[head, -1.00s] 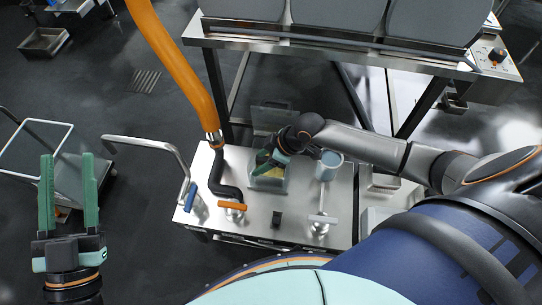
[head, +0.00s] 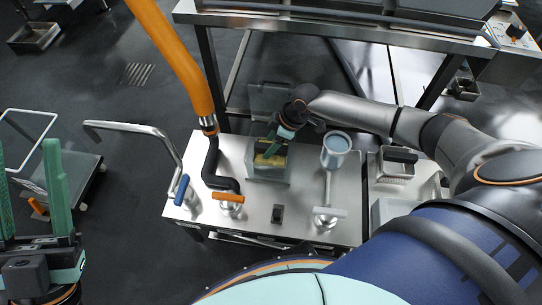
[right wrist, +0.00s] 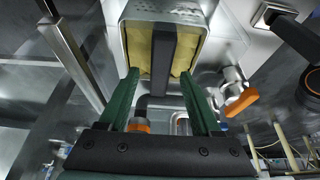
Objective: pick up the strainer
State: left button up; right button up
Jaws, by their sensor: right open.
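A perforated metal strainer (right wrist: 190,14) with a yellowish lining and a dark handle bar (right wrist: 163,60) fills the top of the right wrist view. In the head view its yellow inside (head: 270,161) shows in a clear box on the steel bench, partly hidden by my right gripper (head: 273,150). My right gripper is open; in the right wrist view its green fingers (right wrist: 160,85) stand on either side of the bar's near end. I cannot tell whether they touch it. My left gripper (head: 29,150) is open and empty at the lower left, away from the bench.
Another metal basket with a dark handle (head: 401,155) sits further right. Valves with an orange handle (head: 229,197) and a white handle (head: 330,212) line the front. An orange hose (head: 180,55) and a steel rack (head: 340,25) stand behind.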

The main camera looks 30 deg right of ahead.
jog(key=b+x, duration=0.2)
jog(key=x, duration=0.3)
jog(key=shift+s+d+f+b, duration=0.2)
jog(key=shift+d+b, duration=0.05)
jog(key=shift+b, duration=0.15)
pick_arm(q)
notch_tip(320, 180, down, 3)
jog(key=shift+d+f, duration=0.1)
jog(key=shift+d, duration=0.05)
pick_arm(e)
jog(key=shift+r, duration=0.1)
grip_shut()
